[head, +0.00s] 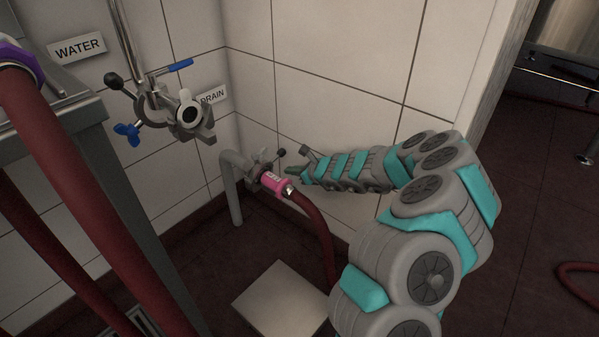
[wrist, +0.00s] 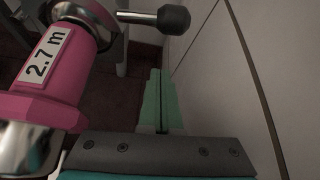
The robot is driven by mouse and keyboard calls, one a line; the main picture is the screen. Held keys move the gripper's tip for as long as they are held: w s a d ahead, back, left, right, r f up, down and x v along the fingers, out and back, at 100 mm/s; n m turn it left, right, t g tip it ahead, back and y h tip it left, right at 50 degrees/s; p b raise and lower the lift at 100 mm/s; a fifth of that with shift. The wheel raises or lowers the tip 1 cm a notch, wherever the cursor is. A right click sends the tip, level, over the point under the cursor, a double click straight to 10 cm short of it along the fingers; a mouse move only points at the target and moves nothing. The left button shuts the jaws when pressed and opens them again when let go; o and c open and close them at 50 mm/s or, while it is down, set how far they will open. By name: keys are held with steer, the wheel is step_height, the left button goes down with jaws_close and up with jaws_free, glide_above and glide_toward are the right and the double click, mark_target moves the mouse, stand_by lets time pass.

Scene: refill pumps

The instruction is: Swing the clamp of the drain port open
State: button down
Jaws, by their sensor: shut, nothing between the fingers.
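The drain port (head: 230,165) is a grey pipe that bends to the floor, below the DRAIN sign (head: 213,96). Its grey clamp (head: 261,162) sits around the joint with a pink hose coupling (head: 273,182) and looks closed. The clamp's black knob on a metal rod (head: 281,152) points toward the wall; the knob also shows in the wrist view (wrist: 174,18). The coupling, labelled 2.7 m, fills the left of the wrist view (wrist: 62,65). My gripper (head: 290,170) is shut and empty, just right of the coupling and clamp; its fingers (wrist: 154,75) are apart from the knob.
Another port (head: 187,115) with a blue lever and a black knob hangs above left. A dark red hose (head: 318,225) runs down from the coupling. The tiled wall (head: 320,100) is close beside my gripper. A pale square plate (head: 280,298) is on the floor; a metal table (head: 65,115) stands left.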

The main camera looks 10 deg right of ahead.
mark_target(268, 162)
steer(key=shift+w+a+r, duration=0.1)
steer(key=shift+a+r, duration=0.1)
steer(key=shift+r, duration=0.45)
steer(key=shift+w+a+r, duration=0.1)
steer(key=shift+a+r, duration=0.1)
steer(key=shift+r, duration=0.5)
steer(key=shift+w+a+r, duration=0.1)
steer(key=shift+a+r, duration=0.1)
steer(key=shift+r, duration=0.45)
